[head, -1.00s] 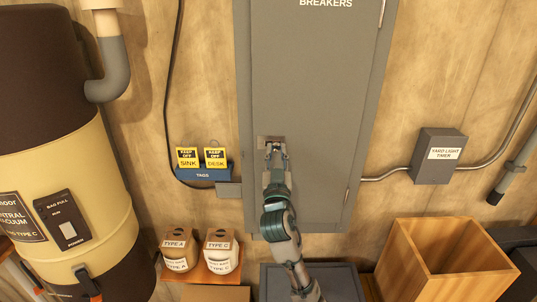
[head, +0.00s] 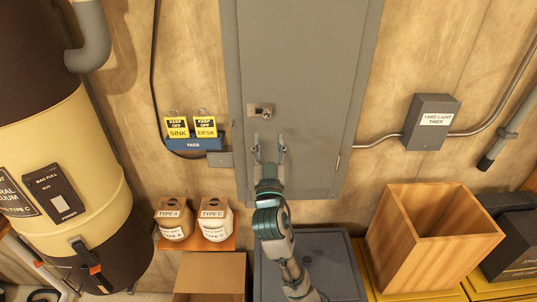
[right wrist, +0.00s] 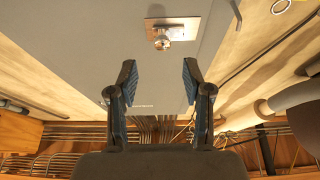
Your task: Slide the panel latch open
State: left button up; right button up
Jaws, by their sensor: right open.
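The panel latch (head: 260,109) is a small metal plate with a knob, low on the left side of the grey breaker panel door (head: 300,60). In the right wrist view the latch (right wrist: 163,38) shows as a bright plate with a rounded knob, beyond the fingertips. My right gripper (head: 268,146) is just below the latch in the head view, apart from it, with its fingers spread and nothing between them. Its two blue-padded fingers (right wrist: 156,80) also stand apart in the right wrist view. My left gripper is not in view.
A blue tag holder (head: 196,144) with yellow tags hangs left of the panel. A yard light timer box (head: 431,122) is on the right. Below are a small shelf with two containers, an open wooden box (head: 445,240) and a cream vacuum canister (head: 60,150) at left.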

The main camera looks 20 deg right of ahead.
jog(key=v, duration=0.4)
jog(key=shift+s+a+f, duration=0.15)
jog(key=shift+a, duration=0.05)
